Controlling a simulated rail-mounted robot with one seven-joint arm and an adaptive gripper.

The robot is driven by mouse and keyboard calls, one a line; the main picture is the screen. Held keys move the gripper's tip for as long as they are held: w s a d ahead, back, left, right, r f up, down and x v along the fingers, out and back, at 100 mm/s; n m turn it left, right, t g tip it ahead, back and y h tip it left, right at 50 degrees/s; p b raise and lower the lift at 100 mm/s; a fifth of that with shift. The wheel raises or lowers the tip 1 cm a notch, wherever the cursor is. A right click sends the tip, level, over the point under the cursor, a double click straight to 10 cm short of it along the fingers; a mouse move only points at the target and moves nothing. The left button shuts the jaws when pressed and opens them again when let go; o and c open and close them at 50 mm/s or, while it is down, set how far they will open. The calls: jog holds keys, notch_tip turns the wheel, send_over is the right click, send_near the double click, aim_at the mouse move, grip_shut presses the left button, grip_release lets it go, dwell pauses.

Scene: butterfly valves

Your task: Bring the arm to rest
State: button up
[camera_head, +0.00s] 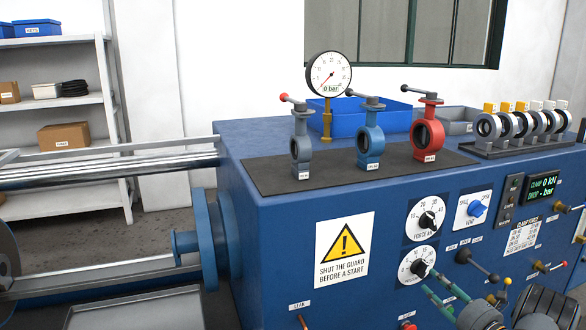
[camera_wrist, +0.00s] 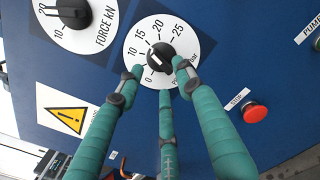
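My gripper (camera_head: 431,282) is at the lower right of the head view, in front of the blue machine's front panel. Its green fingers also show in the wrist view (camera_wrist: 158,76), spread apart with nothing between their tips. The tips point at the lower white dial (camera_head: 417,264), whose black knob (camera_wrist: 159,53) lies just beyond them in the wrist view. The tips look close to the dial face; whether one touches it I cannot tell. The rest of my arm is mostly cut off at the lower right.
Above is the force dial (camera_head: 425,218); a blue vent knob (camera_head: 476,209) and levers (camera_head: 483,268) are right. A red button (camera_wrist: 254,113) is nearby. Three butterfly valves (camera_head: 370,139) stand on a dark mat (camera_head: 262,178) beside a gauge (camera_head: 329,74) showing 0 bar.

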aim_at(424, 274)
jog(key=v, duration=0.6)
jog(key=x, duration=1.1)
jog(key=shift+w+a, duration=0.15)
jog(key=shift+w+f+n+b, duration=0.1)
jog(key=shift+f+n+b, duration=0.2)
jog(key=shift+n+b, duration=0.35)
jog(key=n+b, duration=0.3)
jog(key=n, duration=0.1)
jog(key=n+b, duration=0.1)
jog(key=n, duration=0.2)
jog(key=n+b, duration=0.1)
jog(key=n, duration=0.3)
jog(key=shift+r+b, duration=0.1)
jog(key=shift+b, duration=0.3)
